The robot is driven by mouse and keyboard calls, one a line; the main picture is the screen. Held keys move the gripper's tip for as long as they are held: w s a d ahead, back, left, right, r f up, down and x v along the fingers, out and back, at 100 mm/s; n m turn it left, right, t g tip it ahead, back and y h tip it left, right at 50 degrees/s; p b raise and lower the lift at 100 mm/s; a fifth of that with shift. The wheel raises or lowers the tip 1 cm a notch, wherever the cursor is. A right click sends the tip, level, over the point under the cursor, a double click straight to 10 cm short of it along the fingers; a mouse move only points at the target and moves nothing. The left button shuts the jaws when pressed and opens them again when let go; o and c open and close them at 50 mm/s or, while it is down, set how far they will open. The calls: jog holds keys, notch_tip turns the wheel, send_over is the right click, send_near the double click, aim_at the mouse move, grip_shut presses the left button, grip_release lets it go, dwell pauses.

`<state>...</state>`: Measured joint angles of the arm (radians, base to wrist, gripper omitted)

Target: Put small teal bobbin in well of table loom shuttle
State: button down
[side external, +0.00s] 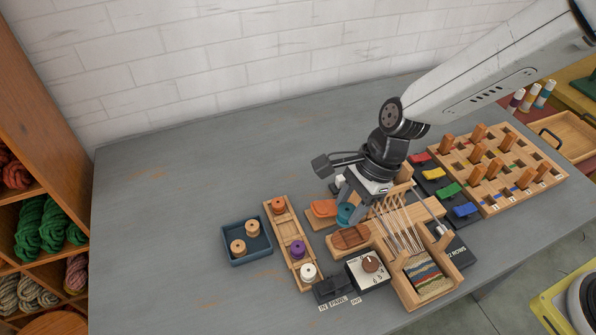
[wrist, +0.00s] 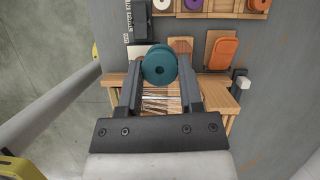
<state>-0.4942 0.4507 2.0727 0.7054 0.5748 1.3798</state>
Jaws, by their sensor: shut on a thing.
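The small teal bobbin (side external: 344,213) is held between the fingertips of my gripper (side external: 352,208). In the wrist view the bobbin (wrist: 159,65) faces the camera with its round hub, above the loom threads, between the fingers of my gripper (wrist: 160,88). The table loom (side external: 440,262) with its light wood frame, threads and striped weaving is below and right of my gripper. A brown, boat-shaped wooden piece (side external: 350,238), perhaps the shuttle, lies in front of the bobbin; in the wrist view the bobbin partly hides it. I cannot make out its well.
An orange rounded piece (side external: 323,208) lies left of the bobbin. A wooden rack (side external: 288,231) holds orange, purple and white bobbins. A blue tray (side external: 262,251) holds two tan bobbins. A pegged board (side external: 490,208) is at right.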

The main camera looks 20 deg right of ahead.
jog(key=w+d+f+n+g+h, duration=0.2)
jog(key=f+n, duration=0.2)
jog(key=n, duration=0.4)
jog(key=w+d+f+n+g+h, duration=0.2)
jog(key=f+n, duration=0.2)
jog(key=n, duration=0.5)
jog(key=shift+d+h, duration=0.3)
jog(key=shift+f, duration=0.15)
jog(key=shift+f, duration=1.75)
jog(key=shift+f, duration=1.6)
dwell(1.2)
grip_release()
